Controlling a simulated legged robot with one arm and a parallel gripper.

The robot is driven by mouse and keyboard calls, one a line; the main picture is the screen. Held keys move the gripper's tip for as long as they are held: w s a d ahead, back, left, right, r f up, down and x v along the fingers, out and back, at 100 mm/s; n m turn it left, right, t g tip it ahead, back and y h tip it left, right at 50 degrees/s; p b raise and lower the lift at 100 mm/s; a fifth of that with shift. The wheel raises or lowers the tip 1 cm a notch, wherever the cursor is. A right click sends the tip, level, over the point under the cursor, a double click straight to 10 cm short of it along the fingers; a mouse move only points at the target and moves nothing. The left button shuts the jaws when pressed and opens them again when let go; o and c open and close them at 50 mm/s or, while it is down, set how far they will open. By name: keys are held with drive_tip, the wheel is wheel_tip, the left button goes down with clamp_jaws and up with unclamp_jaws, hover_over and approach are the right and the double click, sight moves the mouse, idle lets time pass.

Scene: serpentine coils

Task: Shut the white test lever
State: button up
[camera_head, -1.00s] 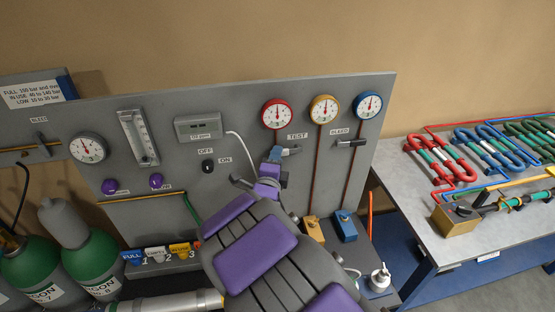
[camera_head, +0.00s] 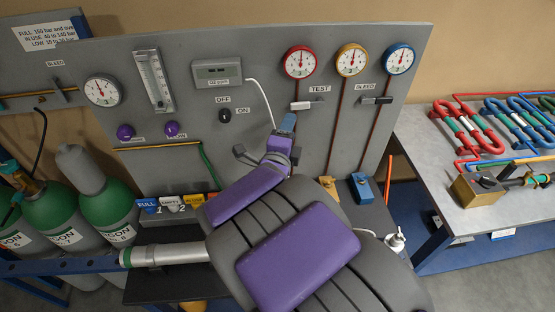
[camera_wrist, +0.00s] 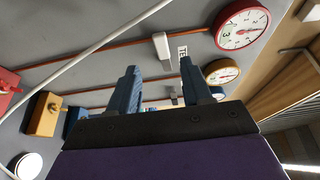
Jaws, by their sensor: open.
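The white test lever (camera_head: 302,105) is on the grey panel under the red-rimmed gauge (camera_head: 300,62), left of the TEST label. It lies roughly level, crosswise to the upright copper-coloured pipe. My gripper (camera_head: 288,124) is below and left of the lever in the head view, its jaws small and partly overlapped. In the wrist view, my gripper (camera_wrist: 158,66) shows two blue fingers spread apart with nothing between them. The white lever (camera_wrist: 161,45) appears just beyond the fingertips, between them in the picture and apart from them.
A black bleed lever (camera_head: 377,100) is to the right, under the blue-rimmed gauge (camera_head: 399,59). Yellow (camera_head: 328,187) and blue (camera_head: 361,187) blocks are below. Green cylinders (camera_head: 107,205) stand at left.

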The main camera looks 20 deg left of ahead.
drive_tip(key=s+d+b, duration=0.1)
drive_tip(key=s, duration=0.8)
drive_tip(key=shift+d, duration=0.15)
drive_tip(key=shift+w, duration=0.1)
drive_tip(key=s+d+f+n+g+y, duration=0.1)
drive_tip(key=s+d+f+n+g, duration=0.15)
drive_tip(key=d+n+g, duration=0.35)
drive_tip(key=s+d+f+n+g+y, duration=0.1)
drive_tip(key=d+f+n+g, duration=0.2)
drive_tip(key=d+n+g, duration=0.25)
drive_tip(key=s+d+n+g+h, duration=0.4)
drive_tip(key=s+d+g, duration=0.4)
drive_tip(key=s+d, duration=1.3)
drive_tip(key=shift+d+f+n+h, duration=0.35)
drive_tip(key=shift+d+f+h, duration=0.1)
drive_tip(key=shift+d, duration=0.5)
